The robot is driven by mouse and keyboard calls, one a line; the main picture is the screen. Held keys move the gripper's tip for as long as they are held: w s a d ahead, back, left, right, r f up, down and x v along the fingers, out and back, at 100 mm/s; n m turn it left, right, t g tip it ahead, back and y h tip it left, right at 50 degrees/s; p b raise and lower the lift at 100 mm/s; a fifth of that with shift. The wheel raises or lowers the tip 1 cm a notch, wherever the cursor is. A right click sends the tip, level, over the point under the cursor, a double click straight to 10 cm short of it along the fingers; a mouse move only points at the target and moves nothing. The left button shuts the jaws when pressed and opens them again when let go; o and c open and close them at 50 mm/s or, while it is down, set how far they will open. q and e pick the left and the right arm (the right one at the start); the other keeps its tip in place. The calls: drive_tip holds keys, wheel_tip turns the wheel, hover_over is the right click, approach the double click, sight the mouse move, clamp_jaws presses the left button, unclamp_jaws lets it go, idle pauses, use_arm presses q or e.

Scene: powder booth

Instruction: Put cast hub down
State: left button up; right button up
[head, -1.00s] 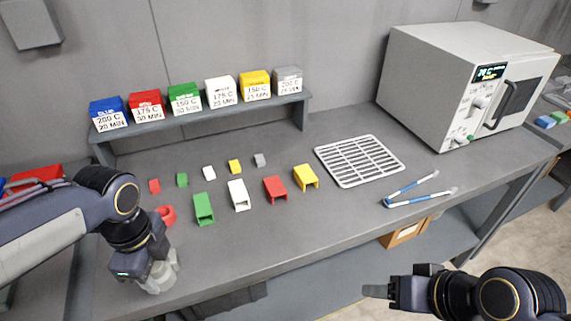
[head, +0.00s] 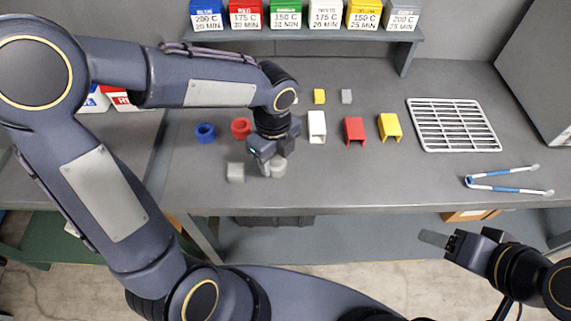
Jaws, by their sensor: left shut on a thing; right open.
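My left gripper (head: 269,162) points down over the bench near its front edge, shut on a light grey round part, the cast hub (head: 278,169). The fingers cover some of the hub, and I cannot tell whether its underside touches the bench. A light grey block (head: 236,173) stands just left of it, apart from it. My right gripper (head: 441,241) is open and empty, in front of the bench at the lower right.
A red ring (head: 241,127) and a blue ring (head: 205,131) lie behind and left. White (head: 317,126), red (head: 355,131) and yellow (head: 390,127) brackets stand to the right. A wire rack (head: 453,125) and tongs (head: 506,187) lie further right. The front strip between hub and tongs is clear.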

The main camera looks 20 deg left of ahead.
sight(283, 160)
use_arm(q)
drive_tip(key=shift+w+d+f, duration=0.35)
drive_tip(key=shift+w+f, duration=0.1)
drive_tip(key=shift+f, duration=0.2)
drive_tip(key=shift+w+d+f, duration=0.3)
drive_tip(key=shift+w+f, duration=0.1)
drive_tip(key=shift+f, duration=0.2)
drive_tip(key=shift+w+d+f, duration=0.15)
drive_tip(key=shift+f, duration=1.65)
drive_tip(key=shift+f, duration=0.15)
drive_tip(key=o, duration=1.1)
